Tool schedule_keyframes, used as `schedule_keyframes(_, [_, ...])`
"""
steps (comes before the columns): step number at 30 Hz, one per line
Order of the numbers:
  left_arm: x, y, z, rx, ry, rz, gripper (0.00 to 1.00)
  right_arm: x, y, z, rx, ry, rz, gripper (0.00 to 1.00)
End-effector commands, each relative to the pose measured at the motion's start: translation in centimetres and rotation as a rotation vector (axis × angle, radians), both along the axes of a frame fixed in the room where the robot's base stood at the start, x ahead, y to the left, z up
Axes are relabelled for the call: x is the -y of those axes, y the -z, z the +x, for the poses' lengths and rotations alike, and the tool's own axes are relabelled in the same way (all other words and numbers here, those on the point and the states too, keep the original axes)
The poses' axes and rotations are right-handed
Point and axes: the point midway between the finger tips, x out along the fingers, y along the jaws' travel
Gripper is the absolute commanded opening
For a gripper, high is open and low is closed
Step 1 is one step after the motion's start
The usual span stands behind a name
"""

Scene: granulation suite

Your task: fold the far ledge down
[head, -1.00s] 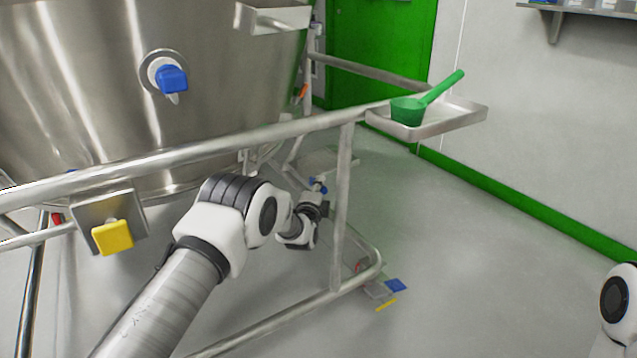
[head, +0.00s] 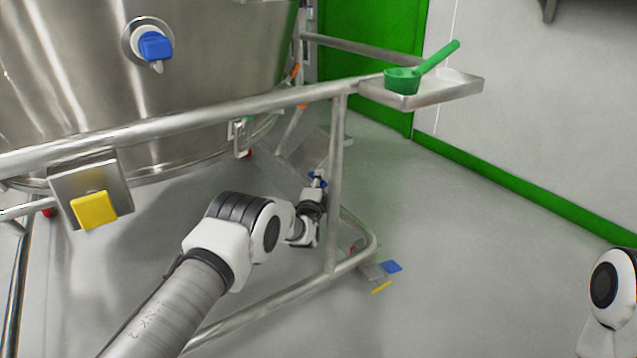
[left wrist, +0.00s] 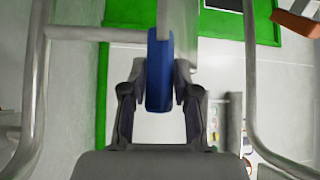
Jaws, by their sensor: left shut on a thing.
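The far ledge (head: 303,150) is a grey metal plate low behind the rail frame in the head view. It is tilted, sloping down toward a blue tab (head: 317,177) at its edge. My left gripper (head: 316,186) is at this tab, small and partly hidden. In the left wrist view, the blue tab (left wrist: 159,75) stands between the two fingers of my left gripper (left wrist: 158,100), which is shut on it. Part of the grey ledge (left wrist: 178,18) shows just beyond the tab. My right gripper is out of view.
A metal rail frame (head: 337,180) has an upright close beside my left gripper. A tray (head: 440,88) with a green scoop (head: 404,80) sits at its end. A large steel vessel (head: 200,70) stands at left, near a plate with a yellow tab (head: 94,210).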

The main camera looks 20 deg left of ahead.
Motion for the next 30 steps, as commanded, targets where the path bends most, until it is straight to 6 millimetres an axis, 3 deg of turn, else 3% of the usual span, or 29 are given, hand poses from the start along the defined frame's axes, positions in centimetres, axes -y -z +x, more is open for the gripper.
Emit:
schedule_keyframes(5, [0.1,0.5,-0.1,-0.010,0.001,-0.001,0.00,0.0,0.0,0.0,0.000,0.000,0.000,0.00])
schedule_keyframes(6, [0.1,0.5,-0.1,-0.009,0.001,-0.001,0.40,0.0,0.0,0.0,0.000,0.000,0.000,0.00])
schedule_keyframes(7, [0.1,0.4,-0.1,-0.009,0.001,-0.001,0.48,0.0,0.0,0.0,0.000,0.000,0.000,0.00])
schedule_keyframes(18, [0.0,-0.6,0.0,-0.002,0.000,0.000,0.48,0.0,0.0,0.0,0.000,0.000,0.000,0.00])
schedule_keyframes(30, [0.1,-9.0,0.0,0.001,0.002,0.000,0.48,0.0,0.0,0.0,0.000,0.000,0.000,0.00])
